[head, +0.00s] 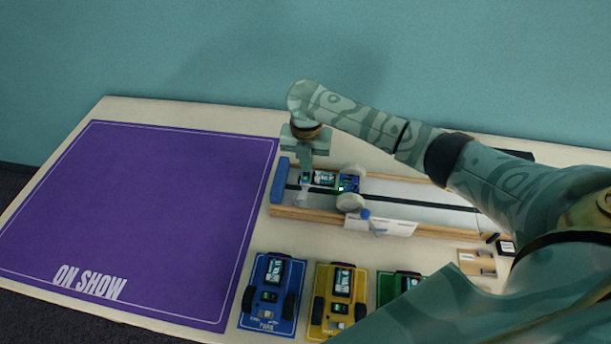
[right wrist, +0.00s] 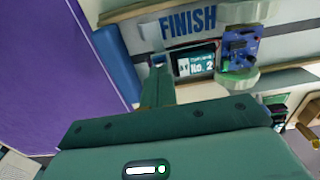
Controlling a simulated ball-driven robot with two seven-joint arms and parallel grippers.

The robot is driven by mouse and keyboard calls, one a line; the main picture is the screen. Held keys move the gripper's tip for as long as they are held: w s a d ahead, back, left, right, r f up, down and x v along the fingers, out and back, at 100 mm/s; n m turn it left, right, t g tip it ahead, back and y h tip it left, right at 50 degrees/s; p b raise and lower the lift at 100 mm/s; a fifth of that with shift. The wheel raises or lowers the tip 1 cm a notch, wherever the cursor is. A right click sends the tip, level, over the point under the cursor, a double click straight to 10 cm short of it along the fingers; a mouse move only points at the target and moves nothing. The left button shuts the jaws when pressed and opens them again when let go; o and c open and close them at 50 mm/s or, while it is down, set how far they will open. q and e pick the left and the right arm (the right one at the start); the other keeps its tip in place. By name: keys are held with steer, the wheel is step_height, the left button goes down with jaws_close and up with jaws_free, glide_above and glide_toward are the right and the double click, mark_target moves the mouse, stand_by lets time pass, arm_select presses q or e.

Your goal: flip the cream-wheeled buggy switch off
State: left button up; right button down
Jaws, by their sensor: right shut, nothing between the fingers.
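The cream-wheeled buggy (head: 322,179) stands on the track near its left end, with its pale wheels (head: 350,202) at its right. A small green light shows on its blue board. In the right wrist view the blue board (right wrist: 240,48) sits between the cream wheels, beside a display reading "No. 2" (right wrist: 202,67). My right gripper (head: 303,198) is shut and empty, pointing down at the buggy's left end. Its fingertips (right wrist: 158,68) are close to that end; I cannot tell if they touch. The switch and its position cannot be made out. My left gripper is not in view.
The track has wooden rails (head: 310,214), a blue end block (head: 279,180) and "FINISH" lettering (right wrist: 188,25). Blue (head: 268,293), yellow (head: 338,300) and green (head: 390,285) buggies stand in front. A purple "ON SHOW" mat (head: 150,210) is bare at left. A white card (head: 390,226) stands by the front rail.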

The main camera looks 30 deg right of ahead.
steer(key=shift+s+f+b, duration=0.1)
steer(key=shift+f+b, duration=0.25)
steer(key=shift+f, duration=0.45)
step_height(320, 180, up, 7)
steer(key=p, duration=0.7)
steer(key=shift+r, duration=0.1)
stand_by(0.7)
